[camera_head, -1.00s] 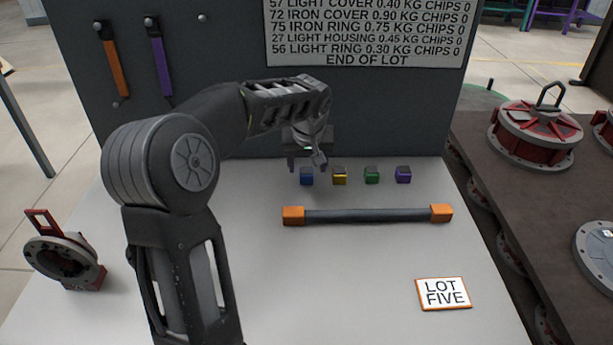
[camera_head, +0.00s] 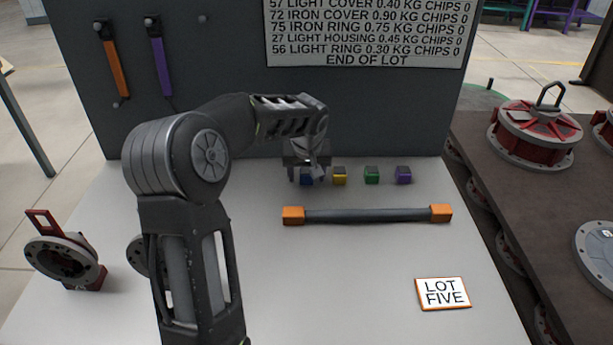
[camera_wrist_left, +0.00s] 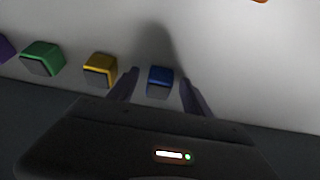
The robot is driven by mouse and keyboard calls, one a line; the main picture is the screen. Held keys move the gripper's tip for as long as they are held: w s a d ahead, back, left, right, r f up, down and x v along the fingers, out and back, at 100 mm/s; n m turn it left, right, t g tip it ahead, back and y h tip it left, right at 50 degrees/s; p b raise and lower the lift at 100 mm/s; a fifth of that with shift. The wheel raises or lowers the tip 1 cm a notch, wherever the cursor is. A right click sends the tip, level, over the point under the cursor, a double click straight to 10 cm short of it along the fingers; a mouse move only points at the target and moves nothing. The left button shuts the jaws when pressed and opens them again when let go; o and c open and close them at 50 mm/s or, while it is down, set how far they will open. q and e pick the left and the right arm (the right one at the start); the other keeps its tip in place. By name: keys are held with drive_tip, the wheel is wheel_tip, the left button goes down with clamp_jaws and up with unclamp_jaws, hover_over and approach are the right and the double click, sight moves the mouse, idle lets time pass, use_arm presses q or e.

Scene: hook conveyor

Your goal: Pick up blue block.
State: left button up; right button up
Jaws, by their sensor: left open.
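The blue block (camera_head: 306,180) sits on the light table near the back panel, at the left end of a row of small blocks. My left gripper (camera_head: 306,178) is open and low over it, partly hiding it in the head view. In the left wrist view the blue block (camera_wrist_left: 159,80) lies between the two spread fingers of the left gripper (camera_wrist_left: 158,92), with a gap on either side. My right gripper is in neither view.
Yellow (camera_head: 339,175), green (camera_head: 372,174) and purple (camera_head: 403,175) blocks stand to the right. A dark bar with orange ends (camera_head: 366,215) lies in front. A LOT FIVE card (camera_head: 443,293) and a red-grey fixture (camera_head: 62,255) are on the table. The conveyor (camera_head: 500,200) runs at right.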

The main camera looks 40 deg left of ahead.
sight(307, 174)
use_arm(q)
clamp_jaws()
idle(0.5)
wheel_tip(307, 174, up, 10)
drive_tip(key=shift+p, duration=0.3)
idle(0.3)
idle(0.5)
